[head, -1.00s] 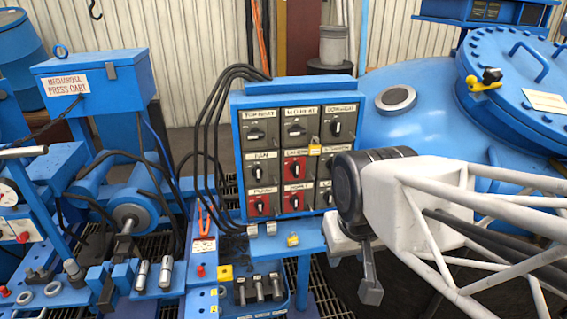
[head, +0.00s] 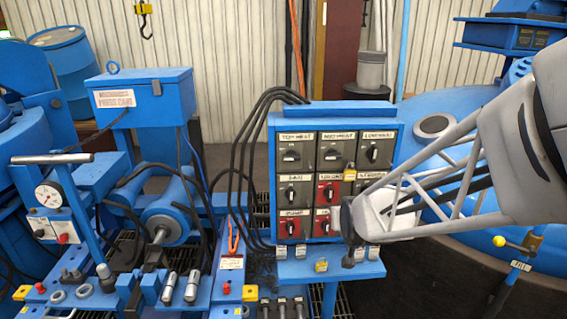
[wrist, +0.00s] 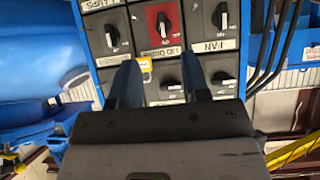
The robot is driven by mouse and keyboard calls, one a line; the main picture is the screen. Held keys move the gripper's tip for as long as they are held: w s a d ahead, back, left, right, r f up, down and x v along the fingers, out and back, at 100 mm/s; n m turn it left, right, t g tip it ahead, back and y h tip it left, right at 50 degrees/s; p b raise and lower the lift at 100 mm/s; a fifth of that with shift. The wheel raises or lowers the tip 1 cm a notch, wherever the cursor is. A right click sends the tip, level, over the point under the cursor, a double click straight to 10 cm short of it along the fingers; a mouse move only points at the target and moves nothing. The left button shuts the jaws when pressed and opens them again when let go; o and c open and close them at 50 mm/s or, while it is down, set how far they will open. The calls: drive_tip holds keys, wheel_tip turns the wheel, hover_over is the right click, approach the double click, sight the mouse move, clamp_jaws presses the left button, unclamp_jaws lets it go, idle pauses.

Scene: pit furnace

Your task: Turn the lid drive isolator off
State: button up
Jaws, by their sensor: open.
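The lid drive isolator (head: 328,191) is a black rotary knob on a red plate, in the middle of the blue switch panel (head: 345,107). Its handle looks about upright. In the upside-down wrist view the lid drive knob (wrist: 165,23) is at top centre, with its label below it. My gripper (wrist: 160,75) is open and empty. Its two blue fingers point toward the panel, showing over the neighbouring grey row, apart from the red knob in the picture. A yellow padlock (wrist: 146,68) shows beside the left finger. In the head view my arm hides the panel's lower right.
Fan knob (wrist: 222,18) and other grey switches crowd around the red one. A second red switch (head: 323,222) is below it. A shelf (head: 290,270) juts out under the panel. Black cables (head: 240,150) loop at its left. The blue furnace vessel (head: 450,110) stands to the right.

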sight(331, 196)
drive_tip(key=w+f+t, duration=0.6)
drive_tip(key=w, duration=0.5)
drive_tip(key=shift+d+f+t, duration=0.25)
drive_tip(key=shift+d+t, duration=0.15)
drive_tip(key=shift+w, duration=3.85)
drive_tip(key=shift+c, duration=0.3)
clamp_jaws()
